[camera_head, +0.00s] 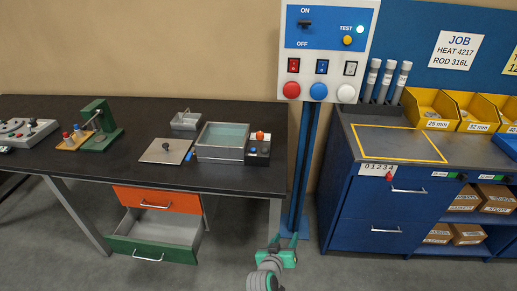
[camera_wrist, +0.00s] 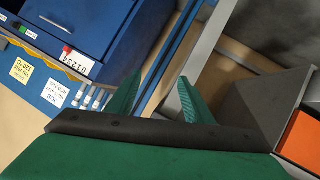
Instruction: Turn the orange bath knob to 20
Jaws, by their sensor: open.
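The orange bath knob (camera_head: 260,134) sits on top of a small dark control box (camera_head: 258,157), at the right end of the black bench. The box stands against the right side of a clear water bath (camera_head: 222,141). The knob's scale is too small to read. My gripper (camera_head: 283,241) is at the bottom centre of the head view, low in front of the bench and well apart from the knob. In the wrist view my gripper (camera_wrist: 161,76) shows two green fingers spread apart with nothing between them. The knob does not show in the wrist view.
A green drawer (camera_head: 152,243) stands open below an orange drawer (camera_head: 156,200). A blue post carries a switch panel (camera_head: 326,50) right of the bench. A blue cabinet (camera_head: 386,225) stands farther right.

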